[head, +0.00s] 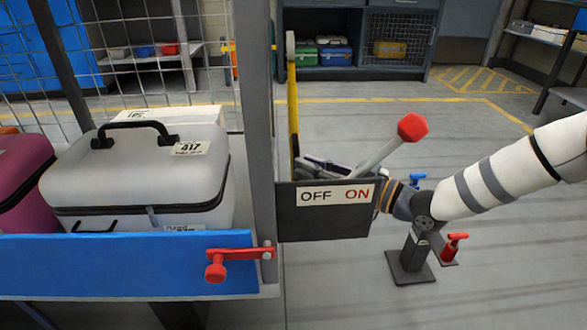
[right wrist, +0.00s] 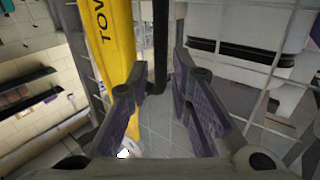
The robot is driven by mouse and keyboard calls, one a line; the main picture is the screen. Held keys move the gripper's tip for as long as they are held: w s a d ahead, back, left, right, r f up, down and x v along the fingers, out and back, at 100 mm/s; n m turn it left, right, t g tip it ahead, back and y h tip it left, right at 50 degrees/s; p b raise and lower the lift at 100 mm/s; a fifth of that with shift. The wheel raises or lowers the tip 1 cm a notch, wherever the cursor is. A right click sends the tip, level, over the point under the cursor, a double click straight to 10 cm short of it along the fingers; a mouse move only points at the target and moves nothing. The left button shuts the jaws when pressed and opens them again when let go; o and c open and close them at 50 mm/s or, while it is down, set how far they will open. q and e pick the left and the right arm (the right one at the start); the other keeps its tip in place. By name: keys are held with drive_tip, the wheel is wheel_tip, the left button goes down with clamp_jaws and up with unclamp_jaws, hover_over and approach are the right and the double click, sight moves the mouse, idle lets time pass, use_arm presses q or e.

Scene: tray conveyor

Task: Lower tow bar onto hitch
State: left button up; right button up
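The yellow tow bar (head: 292,112) stands upright beside the cart's grey corner post in the head view. In the right wrist view, the tow bar (right wrist: 112,42), lettered "TOW", runs behind the left finger. A black rod (right wrist: 160,50) at its side reaches toward the gap between the fingers. My right gripper (right wrist: 162,105) is open, with purple pads apart; whether it touches the rod is unclear. In the head view the OFF/ON box partly hides this gripper (head: 318,168), close to the bar. A dark post on a floor plate (head: 410,268) may be the hitch. My left gripper is not in view.
The OFF/ON box (head: 325,222) has a lever with a red knob (head: 412,127). The cart's blue edge (head: 120,265) bears a red latch (head: 235,256); cases, one numbered 417 (head: 140,185), sit behind it. Red (head: 455,244) and blue (head: 417,180) fittings are near the floor post.

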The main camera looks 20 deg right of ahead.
drive_tip(key=b+x, duration=0.1)
drive_tip(key=x, duration=0.2)
drive_tip(key=shift+w+a, duration=0.2)
drive_tip(key=shift+w, duration=0.05)
clamp_jaws()
drive_tip(key=shift+s, duration=0.1)
